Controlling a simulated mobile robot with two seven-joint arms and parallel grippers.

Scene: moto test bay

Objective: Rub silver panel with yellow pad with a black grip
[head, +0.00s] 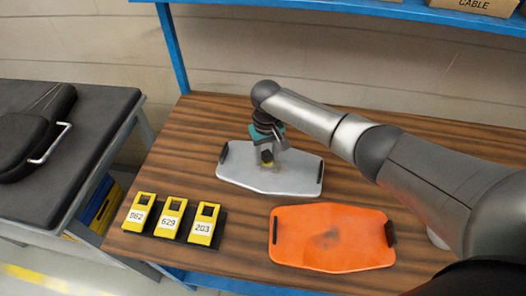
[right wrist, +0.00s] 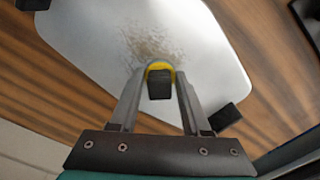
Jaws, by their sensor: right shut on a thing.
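The silver panel (head: 238,176) lies flat on the wooden table, with dark clips at its left and right ends. In the right wrist view the silver panel (right wrist: 215,75) has a brownish speckled dirt patch (right wrist: 150,42) on it. My right gripper (head: 266,160) points down over the panel's middle and is shut on the black grip of the yellow pad (right wrist: 160,67). The fingers pinch the black grip (right wrist: 159,87) from both sides. The pad is beside the dirt patch in the wrist view. I cannot tell whether the pad touches the panel. My left gripper is out of view.
An orange panel (head: 300,225) with a dark smudge lies in front of the silver one. Several yellow tags numbered 862, 629 and 203 (head: 201,226) stand at the table's front left. A black bench (head: 95,120) with a dark case is at left. A blue shelf (head: 330,8) spans the back.

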